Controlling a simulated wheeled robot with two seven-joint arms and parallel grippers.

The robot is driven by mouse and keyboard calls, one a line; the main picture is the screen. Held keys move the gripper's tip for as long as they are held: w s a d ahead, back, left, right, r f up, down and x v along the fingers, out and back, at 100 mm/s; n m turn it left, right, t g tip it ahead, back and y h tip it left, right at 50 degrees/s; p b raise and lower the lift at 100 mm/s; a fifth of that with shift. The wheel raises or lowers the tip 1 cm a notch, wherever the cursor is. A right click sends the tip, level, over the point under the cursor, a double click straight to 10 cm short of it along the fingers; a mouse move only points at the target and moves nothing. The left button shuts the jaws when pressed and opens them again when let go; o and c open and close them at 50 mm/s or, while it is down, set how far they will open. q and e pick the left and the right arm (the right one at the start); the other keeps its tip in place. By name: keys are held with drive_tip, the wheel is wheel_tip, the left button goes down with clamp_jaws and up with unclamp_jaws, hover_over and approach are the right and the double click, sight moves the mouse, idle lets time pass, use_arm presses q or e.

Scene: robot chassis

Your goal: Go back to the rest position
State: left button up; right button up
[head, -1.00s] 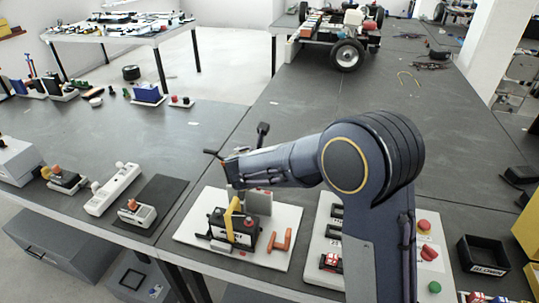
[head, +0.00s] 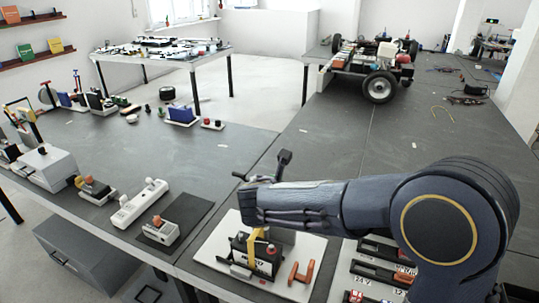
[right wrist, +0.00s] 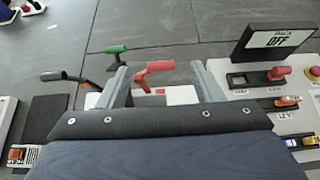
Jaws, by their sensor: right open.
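My right arm reaches in from the right in the head view, its forearm lying across the table above a white plate (head: 222,256). The gripper's jaws are hard to make out there. In the right wrist view my right gripper (right wrist: 159,66) is open, its two fingers spread apart. A red handle (right wrist: 154,69) shows between the fingers; I cannot tell its distance from them. My left gripper is not in view.
The plate carries a black unit with a yellow lever (head: 256,240) and an orange handle (head: 301,272). Left of it are a white device (head: 140,203) and a dark mat (head: 195,212). A wheeled chassis (head: 375,62) stands behind. The central tabletop is largely clear.

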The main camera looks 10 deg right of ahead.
drive_tip(key=s+d+f+m+g+y, duration=0.25)
drive_tip(key=s+d+m, duration=0.25)
drive_tip(key=s+m, duration=0.25)
drive_tip(key=s+d+f+m+g+y, duration=0.1)
drive_tip(key=s+d+m+g, duration=0.2)
drive_tip(key=s+d+m, duration=0.4)
drive_tip(key=s+a+m+y, duration=0.3)
drive_tip(key=s+m, duration=0.5)
drive_tip(key=s+a+m+y, duration=0.4)
drive_tip(key=s+m, duration=0.4)
drive_tip(key=s, duration=0.1)
drive_tip(key=shift+a+f+t, duration=0.25)
drive_tip(key=shift+a+t, duration=0.05)
drive_tip(key=shift+t, duration=0.15)
